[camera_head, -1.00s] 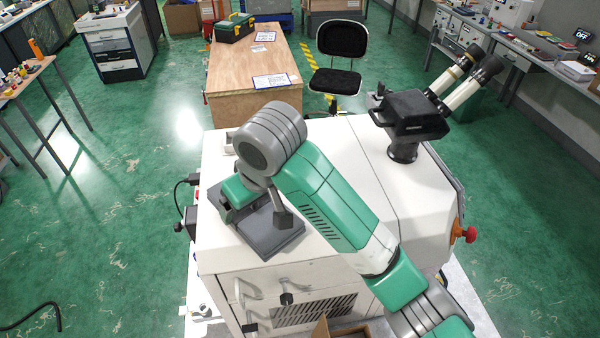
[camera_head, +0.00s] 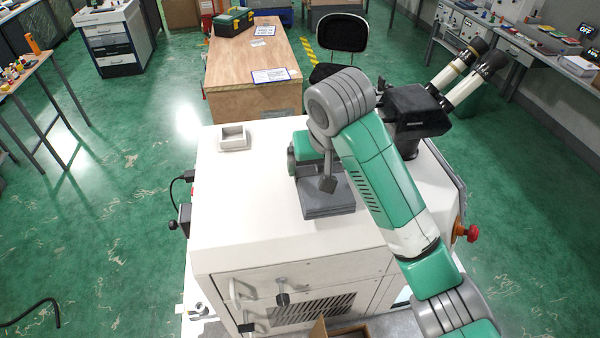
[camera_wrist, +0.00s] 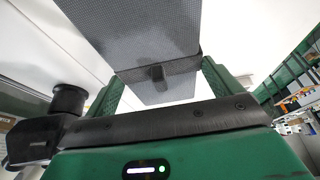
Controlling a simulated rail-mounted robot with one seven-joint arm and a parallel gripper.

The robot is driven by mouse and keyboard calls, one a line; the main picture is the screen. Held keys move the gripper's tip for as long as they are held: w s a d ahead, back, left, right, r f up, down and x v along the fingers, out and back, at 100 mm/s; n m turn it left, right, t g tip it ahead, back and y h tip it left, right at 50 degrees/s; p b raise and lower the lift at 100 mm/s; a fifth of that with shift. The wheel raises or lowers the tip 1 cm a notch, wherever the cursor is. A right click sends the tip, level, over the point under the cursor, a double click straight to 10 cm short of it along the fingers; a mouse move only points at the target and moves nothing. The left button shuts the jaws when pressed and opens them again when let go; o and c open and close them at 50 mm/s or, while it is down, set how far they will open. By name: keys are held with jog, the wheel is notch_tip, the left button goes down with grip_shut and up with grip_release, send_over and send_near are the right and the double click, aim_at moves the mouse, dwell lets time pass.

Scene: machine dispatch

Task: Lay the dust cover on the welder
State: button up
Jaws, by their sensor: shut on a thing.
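The dust cover (camera_head: 330,207) is a flat dark grey piece at the middle of the welder's top in the head view. The welder (camera_head: 250,215) is the large white cabinet with black and cream eyepieces. My gripper (camera_wrist: 160,80) is shut on the cover. In the wrist view, the grey cover (camera_wrist: 150,35) with a dark band and tab lies between the two green fingers. In the head view, my arm hides the fingertips and part of the cover. I cannot tell whether the cover touches the top or hangs just above it.
A small grey open tray (camera_head: 233,138) sits at the welder's back left. The eyepiece head (camera_head: 415,108) stands right of my arm. A red knob (camera_head: 470,233) juts from the right side. An open cardboard box (camera_head: 340,330) is at the front.

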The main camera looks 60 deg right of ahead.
aim_at(304, 169)
jog(key=w, duration=0.1)
jog(key=w+d+p, duration=0.1)
jog(key=w, duration=0.1)
jog(key=w+d+p, duration=0.1)
jog(key=w, duration=0.1)
jog(key=shift+w+f, duration=0.1)
jog(key=shift+f, duration=0.05)
jog(key=shift+w+d+f+p, duration=0.15)
jog(key=shift+f+p, duration=0.45)
jog(key=shift+f, duration=1.25)
jog(key=shift+f, duration=0.15)
jog(key=o, duration=0.8)
jog(key=v, duration=1.1)
jog(key=shift+r, duration=0.7)
jog(key=shift+a+f, duration=0.1)
jog(key=shift+a, duration=0.15)
